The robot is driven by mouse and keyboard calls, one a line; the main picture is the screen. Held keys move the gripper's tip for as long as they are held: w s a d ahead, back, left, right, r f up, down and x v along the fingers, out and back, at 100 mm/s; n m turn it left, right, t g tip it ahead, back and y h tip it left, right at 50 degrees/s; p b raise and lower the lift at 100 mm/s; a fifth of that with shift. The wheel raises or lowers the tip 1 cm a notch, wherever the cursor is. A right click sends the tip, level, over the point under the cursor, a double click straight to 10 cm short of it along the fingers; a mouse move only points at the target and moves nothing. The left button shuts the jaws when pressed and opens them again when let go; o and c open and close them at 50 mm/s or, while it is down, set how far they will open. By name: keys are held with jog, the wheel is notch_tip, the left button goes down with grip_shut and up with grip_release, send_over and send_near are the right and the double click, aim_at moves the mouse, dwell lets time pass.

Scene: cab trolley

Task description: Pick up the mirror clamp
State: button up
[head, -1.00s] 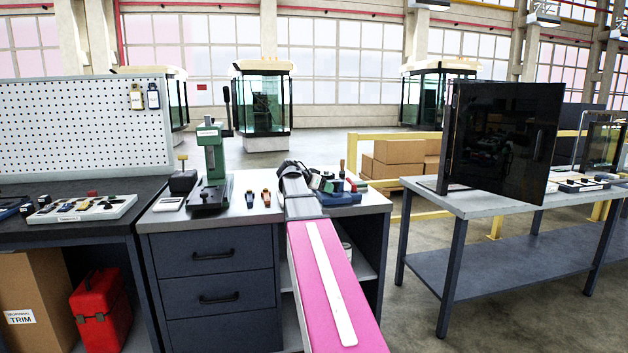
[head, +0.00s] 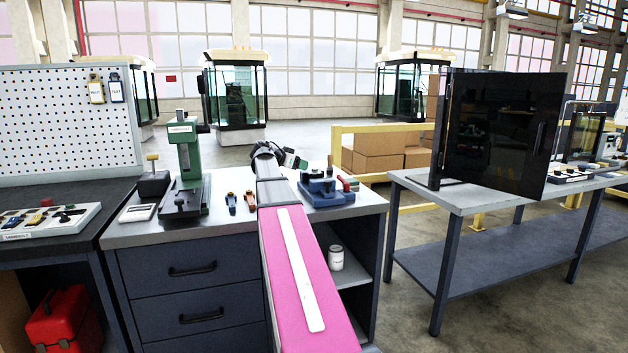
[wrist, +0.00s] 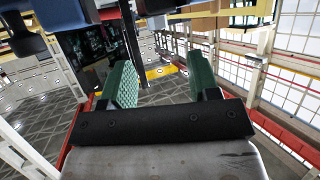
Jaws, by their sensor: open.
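I cannot tell for sure which piece is the mirror clamp. My gripper (head: 298,161) is above the back of this bench, to the right of and beyond both pieces. In the wrist view my gripper (wrist: 162,80) shows two green ridged fingers held apart, with nothing between them. The small pieces cannot be made out in the wrist view.
A green press (head: 185,165) stands left on the bench, and a blue fixture (head: 327,192) sits right of my arm. A parts tray (head: 85,222) lies on the dark bench at left. A black panel (head: 500,135) stands on the right-hand table.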

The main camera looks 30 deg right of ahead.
aim_at(312, 173)
jog(key=x, duration=0.7)
jog(key=shift+d, duration=0.3)
grip_shut()
